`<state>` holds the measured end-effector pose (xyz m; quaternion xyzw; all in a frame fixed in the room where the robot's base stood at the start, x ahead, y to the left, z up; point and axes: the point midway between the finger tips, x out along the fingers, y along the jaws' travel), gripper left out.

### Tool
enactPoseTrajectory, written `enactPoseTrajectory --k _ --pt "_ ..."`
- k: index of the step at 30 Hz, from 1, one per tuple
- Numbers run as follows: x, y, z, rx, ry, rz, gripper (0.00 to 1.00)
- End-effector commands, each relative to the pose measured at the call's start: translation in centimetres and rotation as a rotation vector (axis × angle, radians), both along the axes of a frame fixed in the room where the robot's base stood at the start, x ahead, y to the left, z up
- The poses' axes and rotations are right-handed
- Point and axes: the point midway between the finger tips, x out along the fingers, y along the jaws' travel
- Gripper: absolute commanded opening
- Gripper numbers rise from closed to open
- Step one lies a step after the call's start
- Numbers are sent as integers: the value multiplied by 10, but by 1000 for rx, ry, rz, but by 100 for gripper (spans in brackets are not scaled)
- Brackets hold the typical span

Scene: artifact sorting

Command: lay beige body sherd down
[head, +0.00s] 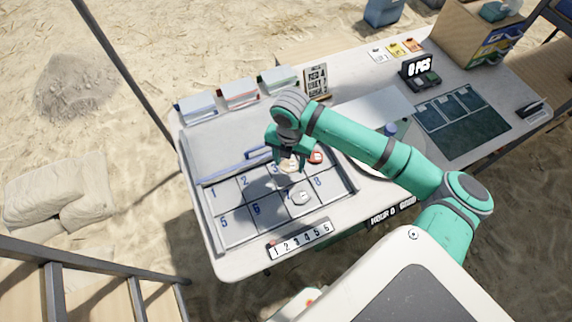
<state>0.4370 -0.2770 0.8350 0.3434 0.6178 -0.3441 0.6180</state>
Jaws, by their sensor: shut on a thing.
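My gripper (288,157) is over the numbered grid tray (237,239), near compartment 3. It is shut on the beige body sherd (288,166), which shows as a small pale patch below the fingers. The fingers and wrist hide part of it. I cannot tell whether the sherd touches the tray floor. A reddish round piece (316,157) lies just right of the gripper, at the tray's back right. A grey-white round piece (301,198) lies in compartment 7.
Compartments 1, 2, 5 and 6 look empty. A blue bar (235,167) runs along the tray's back edge. Three small bins (239,94) and a dark sign (316,80) stand behind. A numbered strip (300,240) lies in front. A green mat (463,122) is at right.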

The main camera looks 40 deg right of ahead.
Motion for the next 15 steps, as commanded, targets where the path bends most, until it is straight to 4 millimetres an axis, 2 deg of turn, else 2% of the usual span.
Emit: enactPoseTrajectory --k 8,15 --pt "12 1 -15 2 1 0 29" --pt "16 1 -46 2 1 -2 29"
